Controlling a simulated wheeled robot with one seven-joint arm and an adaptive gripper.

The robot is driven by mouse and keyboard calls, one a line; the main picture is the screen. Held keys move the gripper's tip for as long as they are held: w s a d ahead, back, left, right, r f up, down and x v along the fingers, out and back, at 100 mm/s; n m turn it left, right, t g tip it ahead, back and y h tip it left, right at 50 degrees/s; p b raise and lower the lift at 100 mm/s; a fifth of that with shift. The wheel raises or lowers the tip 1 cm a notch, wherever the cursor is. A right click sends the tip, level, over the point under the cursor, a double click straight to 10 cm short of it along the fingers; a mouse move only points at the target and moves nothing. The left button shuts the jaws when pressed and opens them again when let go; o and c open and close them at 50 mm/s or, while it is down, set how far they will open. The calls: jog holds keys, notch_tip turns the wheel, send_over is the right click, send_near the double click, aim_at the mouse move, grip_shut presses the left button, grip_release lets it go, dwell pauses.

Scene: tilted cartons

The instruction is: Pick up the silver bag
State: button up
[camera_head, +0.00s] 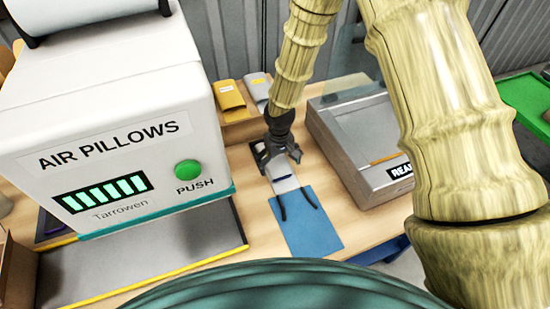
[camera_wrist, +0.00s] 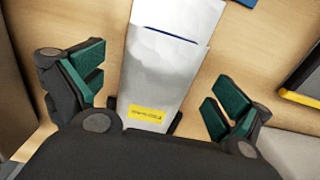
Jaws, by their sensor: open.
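A silver bag (camera_head: 286,184) lies flat on the wooden table, its near end at the far edge of a blue mat (camera_head: 315,228). In the wrist view the silver bag (camera_wrist: 160,65) shows a yellow label and a thin dark blue line across one end. My gripper (camera_head: 277,156) is above the far part of this bag. In the wrist view my gripper (camera_wrist: 157,88) is open, with one finger on each side of the bag. The fingers look apart from it. My gripper hides the bag's far end in the head view. Another silver bag (camera_head: 258,88) stands farther back.
A yellow bag (camera_head: 229,98) stands beside the back silver bag. The white air pillow machine (camera_head: 105,110) is at left. A grey box (camera_head: 355,130) stands close at right, with a green surface (camera_head: 525,100) beyond.

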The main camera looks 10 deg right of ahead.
jog(key=shift+w+f, duration=0.3)
jog(key=shift+f, duration=0.55)
jog(key=shift+s+r, duration=0.15)
jog(key=shift+s, duration=0.15)
jog(key=shift+w, duration=0.2)
jog(key=c, duration=0.5)
jog(key=shift+s, duration=0.1)
jog(key=c, duration=0.5)
jog(key=shift+o, duration=0.2)
